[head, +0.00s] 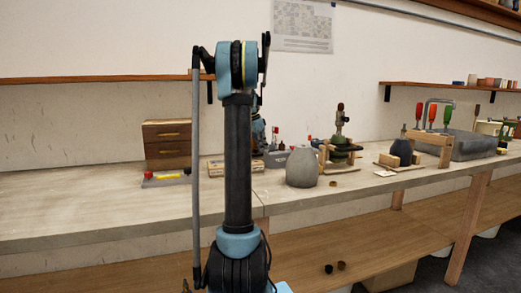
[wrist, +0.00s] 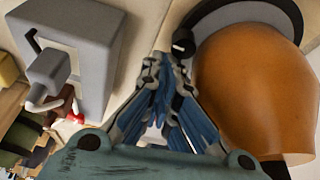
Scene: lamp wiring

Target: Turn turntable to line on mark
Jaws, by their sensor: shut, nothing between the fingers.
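In the wrist view, an orange-brown rounded body (wrist: 250,85) stands at the right on a dark round disc with a pale grey top (wrist: 232,14), which looks like the turntable. A small black peg with a pale end (wrist: 183,43) is at the disc's near edge. My gripper (wrist: 166,62) is shut and empty, its fingertips close to the peg and left of the orange body; I cannot tell whether they touch. I cannot make out a line or a mark clearly. In the head view my arm hides the gripper, and I cannot pick out the turntable.
A grey box with a block-shaped projection (wrist: 80,50) stands left of my gripper in the wrist view. In the head view, a grey rounded vase (head: 302,168), a wooden drawer unit (head: 167,145) and a green clamp stand (head: 340,150) are on the bench (head: 90,208). The bench's left front is clear.

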